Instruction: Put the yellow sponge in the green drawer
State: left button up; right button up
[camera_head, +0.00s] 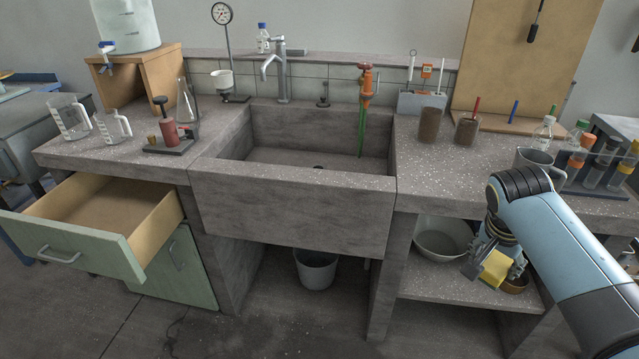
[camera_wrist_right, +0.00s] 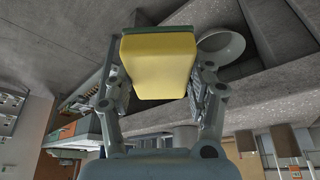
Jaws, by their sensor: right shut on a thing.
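The yellow sponge (camera_head: 494,268) is held in my right gripper (camera_head: 491,266), in front of the lower shelf at the right. In the right wrist view the sponge (camera_wrist_right: 158,65) sits between the two fingers of the gripper (camera_wrist_right: 160,85), with a dark green layer along its far edge. The green drawer (camera_head: 72,248) at the left is pulled open. Its inside (camera_head: 105,212) is bare wood and looks empty. My left gripper does not show.
A concrete sink (camera_head: 292,212) lies between the drawer and my right arm. A metal bowl (camera_head: 443,238) stands on the lower shelf (camera_head: 460,288). A grey bucket (camera_head: 316,270) is under the sink. Glass beakers (camera_head: 70,118) stand on the bench above the drawer.

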aim_at(110, 229)
jog(key=i+j+u, duration=0.1)
jog(key=u, duration=0.3)
jog(key=i+u, duration=0.25)
jog(key=u, duration=0.2)
jog(key=i+u, duration=0.2)
jog(key=u, duration=0.2)
jog(key=i+u, duration=0.2)
jog(key=u, duration=0.2)
jog(key=i+l+u, duration=0.15)
jog(key=u, duration=0.3)
jog(key=i+l+u, duration=0.15)
jog(key=u, duration=0.25)
jog(key=i+l, duration=0.3)
jog(key=i, duration=0.15)
